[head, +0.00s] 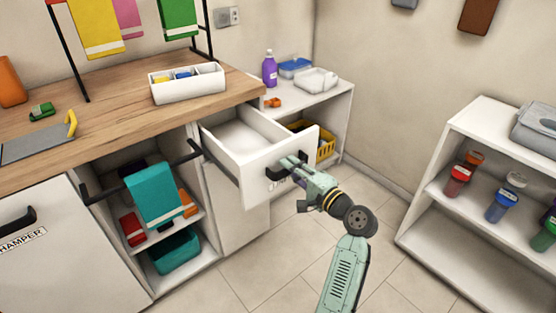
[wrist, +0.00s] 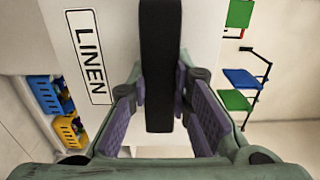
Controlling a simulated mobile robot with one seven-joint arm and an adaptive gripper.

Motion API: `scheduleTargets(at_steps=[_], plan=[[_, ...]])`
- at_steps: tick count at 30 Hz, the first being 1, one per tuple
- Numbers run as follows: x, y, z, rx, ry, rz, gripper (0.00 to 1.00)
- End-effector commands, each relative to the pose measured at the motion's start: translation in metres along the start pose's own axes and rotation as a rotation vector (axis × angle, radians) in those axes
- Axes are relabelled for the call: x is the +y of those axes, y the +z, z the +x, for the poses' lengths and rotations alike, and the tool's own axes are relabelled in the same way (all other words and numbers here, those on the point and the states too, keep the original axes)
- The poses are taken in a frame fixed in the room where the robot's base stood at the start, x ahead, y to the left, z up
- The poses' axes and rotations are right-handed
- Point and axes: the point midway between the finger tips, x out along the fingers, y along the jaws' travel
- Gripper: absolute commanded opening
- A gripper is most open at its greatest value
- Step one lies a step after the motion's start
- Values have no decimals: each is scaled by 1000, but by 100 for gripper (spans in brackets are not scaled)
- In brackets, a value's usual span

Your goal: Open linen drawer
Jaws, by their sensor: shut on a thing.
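The white linen drawer (head: 262,165) stands pulled well out from under the wooden counter in the head view. Its inside looks empty. Its front fills much of the wrist view, with a LINEN label (wrist: 89,57). The black drawer handle (wrist: 160,65) runs between my fingers in the wrist view. My gripper (head: 292,168) is at the drawer front, shut on this handle, and it also shows in the wrist view (wrist: 160,105). The gripper hides most of the handle and label in the head view.
A white organiser box (head: 187,84) stands on the counter above the drawer. A teal towel (head: 156,194) hangs on a rail to the left. A white shelf unit (head: 470,185) with several jars stands at the right. Tiled floor is clear between.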

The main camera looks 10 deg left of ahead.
Motion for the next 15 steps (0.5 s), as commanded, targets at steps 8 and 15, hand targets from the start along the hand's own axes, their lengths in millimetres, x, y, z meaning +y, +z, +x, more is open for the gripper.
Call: scheduleTargets(at_steps=[8, 15], plan=[[-1, 0, -64, 1, -1, 1, 0], [-1, 0, -90, -1, -1, 0, 0]])
